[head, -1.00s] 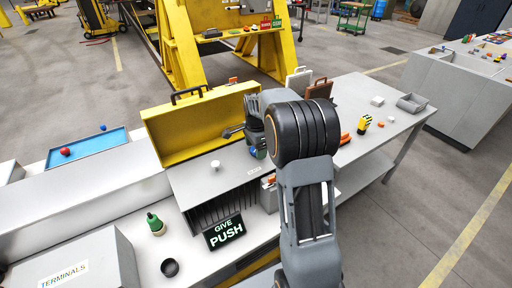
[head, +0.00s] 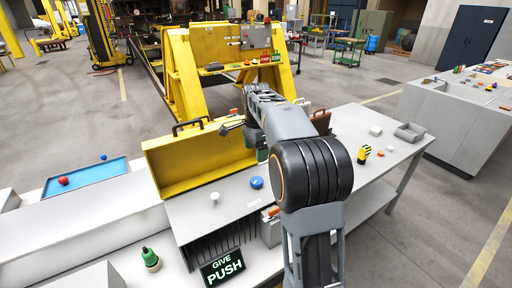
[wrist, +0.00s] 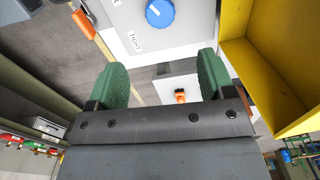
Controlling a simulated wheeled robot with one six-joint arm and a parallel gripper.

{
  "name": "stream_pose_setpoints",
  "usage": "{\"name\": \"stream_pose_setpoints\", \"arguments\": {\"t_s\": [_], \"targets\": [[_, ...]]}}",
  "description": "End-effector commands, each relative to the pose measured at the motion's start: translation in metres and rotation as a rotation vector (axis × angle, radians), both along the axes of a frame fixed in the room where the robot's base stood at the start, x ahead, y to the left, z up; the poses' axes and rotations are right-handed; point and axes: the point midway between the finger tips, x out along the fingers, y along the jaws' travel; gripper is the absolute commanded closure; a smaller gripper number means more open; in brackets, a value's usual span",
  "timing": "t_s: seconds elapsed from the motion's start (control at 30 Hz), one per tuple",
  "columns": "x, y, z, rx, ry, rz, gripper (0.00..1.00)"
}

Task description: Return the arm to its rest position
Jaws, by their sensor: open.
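My gripper (wrist: 161,72) shows in the wrist view with its two green finger pads wide apart and nothing between them. In the head view my arm rises from the bottom, bends at a large dark joint and reaches back above the bench; its end is mostly hidden behind the arm's own links. A blue round knob (head: 256,182) sits on the grey panel below the arm. The knob also shows in the wrist view (wrist: 160,12), beside a label reading "TIGHT", apart from the fingers.
An open yellow case (head: 200,160) stands left of the arm's end. A brown case (head: 320,121) stands close on its right. A grey bin (head: 409,132) stands at right.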

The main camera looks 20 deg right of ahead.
Motion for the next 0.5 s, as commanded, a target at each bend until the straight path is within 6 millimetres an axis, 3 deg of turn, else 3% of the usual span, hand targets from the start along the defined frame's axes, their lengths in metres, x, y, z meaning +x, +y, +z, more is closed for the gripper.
{"name": "stream_pose_setpoints", "arguments": {"t_s": [0.5], "targets": [[-0.0002,0.0000,0.0082,0.000,0.000,0.000,0.24]]}}
